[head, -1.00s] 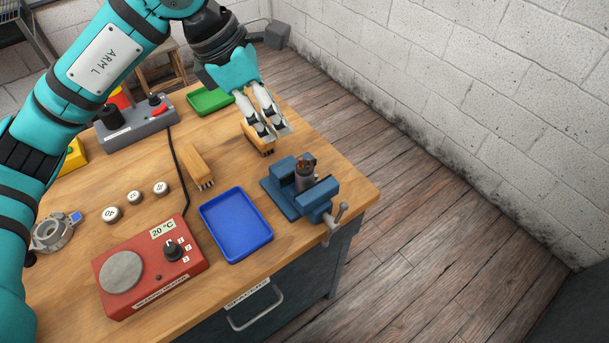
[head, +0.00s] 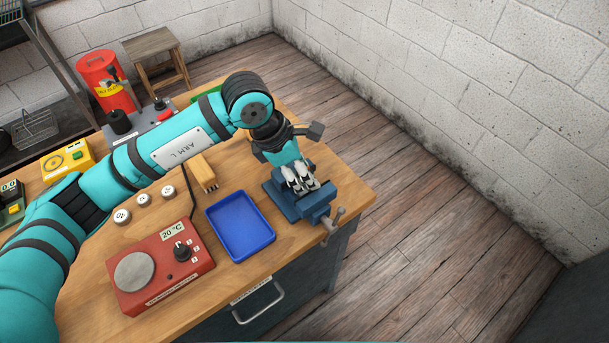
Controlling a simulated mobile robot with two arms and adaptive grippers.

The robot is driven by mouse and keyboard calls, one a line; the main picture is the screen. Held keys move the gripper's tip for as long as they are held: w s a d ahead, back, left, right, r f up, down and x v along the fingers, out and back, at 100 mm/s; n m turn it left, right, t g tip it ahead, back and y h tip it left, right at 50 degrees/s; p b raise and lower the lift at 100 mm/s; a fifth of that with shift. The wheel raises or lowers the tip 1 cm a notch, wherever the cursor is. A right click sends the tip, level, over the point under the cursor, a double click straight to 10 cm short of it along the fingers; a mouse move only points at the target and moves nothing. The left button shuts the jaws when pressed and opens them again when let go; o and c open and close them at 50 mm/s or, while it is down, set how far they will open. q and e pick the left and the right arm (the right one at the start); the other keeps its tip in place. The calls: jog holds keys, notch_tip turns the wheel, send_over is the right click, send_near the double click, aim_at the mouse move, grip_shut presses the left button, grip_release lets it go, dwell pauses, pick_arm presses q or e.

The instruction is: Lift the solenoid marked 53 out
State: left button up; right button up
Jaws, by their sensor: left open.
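The blue vise (head: 314,210) stands at the right corner of the workbench. A dark cylinder with a brownish top sat upright between its jaws in the earlier frame; now my gripper hides most or all of it, and I cannot read any mark 53. My left gripper (head: 304,187) is open, with its fingers pointing down over the vise jaws. I cannot tell whether the fingers touch the cylinder. Several short cylinders with pale numbered tops, one of them here (head: 143,200), stand on the left of the bench. My right gripper is out of view.
An empty blue tray (head: 241,226) lies just left of the vise. A red heating unit (head: 160,268) stands at the front, and a wooden brush (head: 203,172) lies behind the tray. The vise handle (head: 332,226) sticks out past the bench edge.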

pick_arm(q)
jog(key=shift+f, duration=0.2)
jog(key=shift+r, duration=0.1)
grip_shut()
